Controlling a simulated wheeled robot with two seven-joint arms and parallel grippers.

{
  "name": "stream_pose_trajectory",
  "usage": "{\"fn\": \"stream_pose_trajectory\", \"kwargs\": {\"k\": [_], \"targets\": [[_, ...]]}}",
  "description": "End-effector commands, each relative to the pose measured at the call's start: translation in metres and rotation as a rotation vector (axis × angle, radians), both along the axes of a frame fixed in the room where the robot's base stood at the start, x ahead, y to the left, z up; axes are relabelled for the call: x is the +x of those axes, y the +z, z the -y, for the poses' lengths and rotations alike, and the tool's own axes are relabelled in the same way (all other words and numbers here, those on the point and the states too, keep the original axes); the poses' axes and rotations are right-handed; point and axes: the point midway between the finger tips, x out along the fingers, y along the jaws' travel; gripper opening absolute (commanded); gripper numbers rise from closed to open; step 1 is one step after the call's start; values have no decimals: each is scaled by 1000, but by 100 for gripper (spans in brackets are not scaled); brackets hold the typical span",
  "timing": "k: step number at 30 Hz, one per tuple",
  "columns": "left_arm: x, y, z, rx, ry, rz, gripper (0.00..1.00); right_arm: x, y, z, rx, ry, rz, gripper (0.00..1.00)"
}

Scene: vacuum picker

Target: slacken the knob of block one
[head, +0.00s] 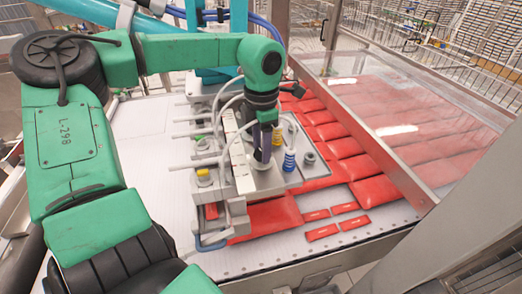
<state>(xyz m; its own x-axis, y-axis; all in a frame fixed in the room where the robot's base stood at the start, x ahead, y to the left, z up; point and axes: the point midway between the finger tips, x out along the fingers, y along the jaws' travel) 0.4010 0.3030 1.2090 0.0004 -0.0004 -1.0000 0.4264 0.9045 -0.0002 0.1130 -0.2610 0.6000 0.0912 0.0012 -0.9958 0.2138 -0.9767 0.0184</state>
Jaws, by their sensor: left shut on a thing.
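My left gripper (262,155) reaches down from the green and black arm onto the grey metal picker head (268,182). Its jaws are shut on a small part on top of a block there, which looks like a knob. The jaws hide most of it. A dark round knob (308,158) shows to the right, beyond a blue bellows cup (289,161). Yellow-topped fittings (203,175) and a green-topped one (199,139) line the left side. I cannot read any block number. My right gripper is not in view.
Red packs (377,190) lie in rows on the white belt right of the picker, with small red packs (322,232) in front. A clear guard panel (400,110) with a metal rail closes off the right. White hoses (228,92) loop close to the gripper. The belt's left is bare.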

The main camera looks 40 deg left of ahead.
Motion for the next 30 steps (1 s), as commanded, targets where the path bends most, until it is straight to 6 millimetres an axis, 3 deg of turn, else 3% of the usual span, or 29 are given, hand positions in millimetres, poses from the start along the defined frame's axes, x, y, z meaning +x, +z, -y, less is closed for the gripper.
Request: {"fn": "stream_pose_trajectory", "kwargs": {"k": [1,9,30], "targets": [[1,-5,0,2,33,4,0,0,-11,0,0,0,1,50],[1,-5,0,1,278,4,0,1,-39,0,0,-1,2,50],[1,-2,0,-1,945,5,0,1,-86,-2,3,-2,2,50]]}}
